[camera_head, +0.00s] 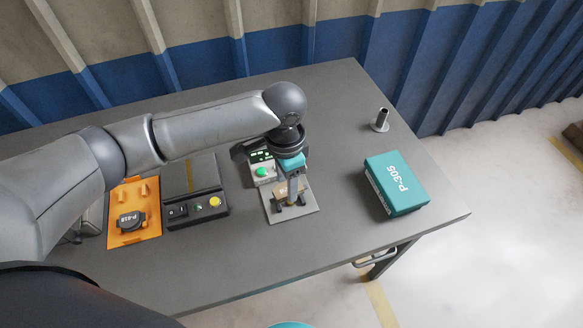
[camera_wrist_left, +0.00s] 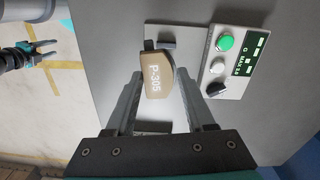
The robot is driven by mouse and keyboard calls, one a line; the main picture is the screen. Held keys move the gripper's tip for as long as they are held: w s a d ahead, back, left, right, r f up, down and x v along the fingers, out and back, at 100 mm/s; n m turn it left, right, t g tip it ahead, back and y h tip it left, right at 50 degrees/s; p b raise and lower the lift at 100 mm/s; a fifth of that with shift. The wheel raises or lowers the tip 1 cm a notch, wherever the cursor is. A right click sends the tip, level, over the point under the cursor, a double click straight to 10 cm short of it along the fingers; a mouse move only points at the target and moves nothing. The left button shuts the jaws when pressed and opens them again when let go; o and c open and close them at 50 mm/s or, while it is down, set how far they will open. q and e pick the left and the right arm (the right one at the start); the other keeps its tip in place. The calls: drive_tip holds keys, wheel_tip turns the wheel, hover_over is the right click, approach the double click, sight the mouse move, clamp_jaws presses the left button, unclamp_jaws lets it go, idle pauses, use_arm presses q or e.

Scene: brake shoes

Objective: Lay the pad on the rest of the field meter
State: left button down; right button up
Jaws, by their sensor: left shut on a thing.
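My left gripper (camera_head: 290,205) points down over the grey plate (camera_head: 311,206) of the field meter. It is shut on the tan pad marked P-305 (camera_wrist_left: 157,78), which also shows in the head view (camera_head: 292,189). The pad is over the dark rest (camera_wrist_left: 166,44) on the plate; the rest is partly hidden by pad and fingers. I cannot tell whether the pad touches it. The meter's panel (camera_wrist_left: 229,66) has a green button, a white button, a dark knob and a display. My right gripper (camera_wrist_left: 45,54) is apart from the table, fingers spread and empty.
An orange tray (camera_head: 148,232) holding a dark part marked P-01B and a black device (camera_head: 205,213) with a yellow button stand left. The table front is clear.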

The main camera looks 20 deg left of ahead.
use_arm(q)
drive_tip(key=shift+w+d+r+m, duration=0.15)
drive_tip(key=shift+w+r+m, duration=0.1)
drive_tip(key=shift+w+m, duration=0.35)
drive_tip(key=shift+f, duration=0.1)
drive_tip(key=shift+f+b, duration=0.6)
drive_tip(key=shift+b, duration=0.1)
wheel_tip(320, 180, down, 4)
drive_tip(key=b, duration=0.5)
drive_tip(key=shift+r, duration=0.25)
drive_tip(key=shift+f, duration=0.7)
use_arm(e)
drive_tip(key=shift+s+a+f, duration=0.1)
drive_tip(key=shift+s+f, duration=0.1)
drive_tip(key=shift+f, duration=1.25)
drive_tip(key=shift+s+a+f, duration=0.1)
drive_tip(key=shift+s+f, duration=0.1)
drive_tip(key=shift+f, duration=1.25)
use_arm(q)
drive_tip(key=shift+f+p, duration=0.3)
drive_tip(key=shift+f, duration=0.05)
use_arm(e)
drive_tip(key=shift+r, duration=0.1)
use_arm(q)
drive_tip(key=shift+c, duration=0.9)
unclamp_jaws()
